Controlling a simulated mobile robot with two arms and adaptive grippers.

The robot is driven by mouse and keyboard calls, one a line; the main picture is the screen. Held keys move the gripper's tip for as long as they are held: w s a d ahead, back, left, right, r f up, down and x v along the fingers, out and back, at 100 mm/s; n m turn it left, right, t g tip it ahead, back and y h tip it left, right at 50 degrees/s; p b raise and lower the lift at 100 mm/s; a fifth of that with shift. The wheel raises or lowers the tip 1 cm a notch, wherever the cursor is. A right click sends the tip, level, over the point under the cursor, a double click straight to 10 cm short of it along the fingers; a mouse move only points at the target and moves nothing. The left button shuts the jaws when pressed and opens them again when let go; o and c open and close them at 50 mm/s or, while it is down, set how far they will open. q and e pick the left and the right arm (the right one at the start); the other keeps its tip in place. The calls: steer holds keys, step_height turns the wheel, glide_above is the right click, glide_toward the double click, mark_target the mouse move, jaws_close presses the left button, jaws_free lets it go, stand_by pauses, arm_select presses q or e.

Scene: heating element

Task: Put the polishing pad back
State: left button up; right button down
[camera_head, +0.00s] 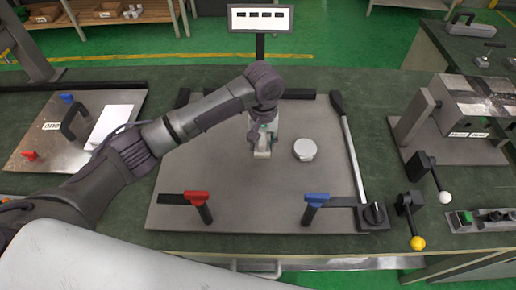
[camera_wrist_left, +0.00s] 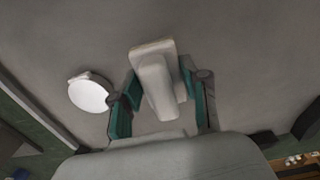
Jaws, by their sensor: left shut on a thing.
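My left gripper (camera_head: 264,134) reaches over the grey board (camera_head: 225,200) and points down near its middle. In the left wrist view, the gripper (camera_wrist_left: 160,110) has its two green-lined fingers on either side of a pale block-like handle on a flat plate with a tan edge, which looks like the polishing pad (camera_wrist_left: 155,75). The gripper is shut on it. In the head view only a small pale part of the pad (camera_head: 262,154) shows below the fingers. I cannot tell whether it touches the board. My right gripper is not in view.
A white round piece (camera_head: 305,149) lies on the board just right of the gripper. A red-handled clamp (camera_head: 198,200) and a blue-handled clamp (camera_head: 316,200) stand at the front. A long grey bar (camera_head: 351,150) lies along the right. A metal box (camera_head: 470,105) stands further right.

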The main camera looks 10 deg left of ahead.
mark_target(258, 160)
arm_select(q)
steer(key=shift+s+a+f, duration=0.35)
steer(key=shift+a+f, duration=0.05)
steer(key=shift+a, duration=0.1)
step_height(258, 160, down, 3)
steer(key=shift+f+p, duration=0.15)
steer(key=shift+p, duration=0.35)
steer(key=shift+f, duration=0.4)
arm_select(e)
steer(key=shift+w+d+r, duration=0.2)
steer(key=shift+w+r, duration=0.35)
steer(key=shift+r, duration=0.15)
arm_select(q)
steer(key=o, duration=1)
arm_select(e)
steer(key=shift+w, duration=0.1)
arm_select(q)
step_height(258, 160, up, 12)
steer(key=shift+r+b, duration=0.15)
steer(key=shift+b, duration=0.5)
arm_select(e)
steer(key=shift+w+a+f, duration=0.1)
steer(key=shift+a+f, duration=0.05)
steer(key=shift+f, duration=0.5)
